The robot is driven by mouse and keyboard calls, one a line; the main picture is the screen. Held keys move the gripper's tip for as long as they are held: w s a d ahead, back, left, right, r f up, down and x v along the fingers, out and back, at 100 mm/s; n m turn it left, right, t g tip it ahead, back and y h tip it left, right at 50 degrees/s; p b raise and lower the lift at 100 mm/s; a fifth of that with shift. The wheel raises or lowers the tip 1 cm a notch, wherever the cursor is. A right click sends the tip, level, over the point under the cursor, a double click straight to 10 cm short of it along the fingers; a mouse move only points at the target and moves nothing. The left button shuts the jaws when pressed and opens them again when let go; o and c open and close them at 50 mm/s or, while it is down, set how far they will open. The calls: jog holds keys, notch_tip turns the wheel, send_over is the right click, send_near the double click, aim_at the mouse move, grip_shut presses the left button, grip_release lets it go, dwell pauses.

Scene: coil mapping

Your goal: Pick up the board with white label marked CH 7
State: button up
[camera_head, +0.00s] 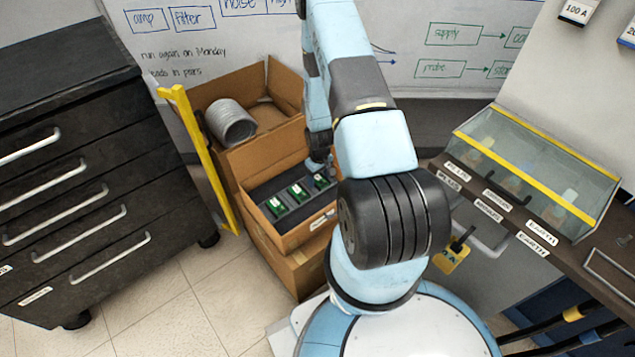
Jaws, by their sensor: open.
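Three green boards with white labels stand in a row in a dark-lined open cardboard box: a left board (277,206), a middle board (299,192) and a right board (321,181). Their label writing is too small to read, so I cannot tell which is CH 7. My arm reaches up and then down over the box. My gripper (318,164) is at the box's back right, just above and behind the right board. It is small in view and partly hidden by my arm; it is open, and I see nothing held.
The box (262,228) sits on another carton. Behind it an open carton holds a grey coil (230,122). A yellow upright bar (200,155) stands left of the boxes, beside a black drawer cabinet (75,190). A glass-covered case (535,170) is on the right bench.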

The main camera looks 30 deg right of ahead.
jog(key=shift+f, duration=0.1)
jog(key=shift+c, duration=0.4)
jog(key=c, duration=0.7)
jog(key=shift+c, duration=0.2)
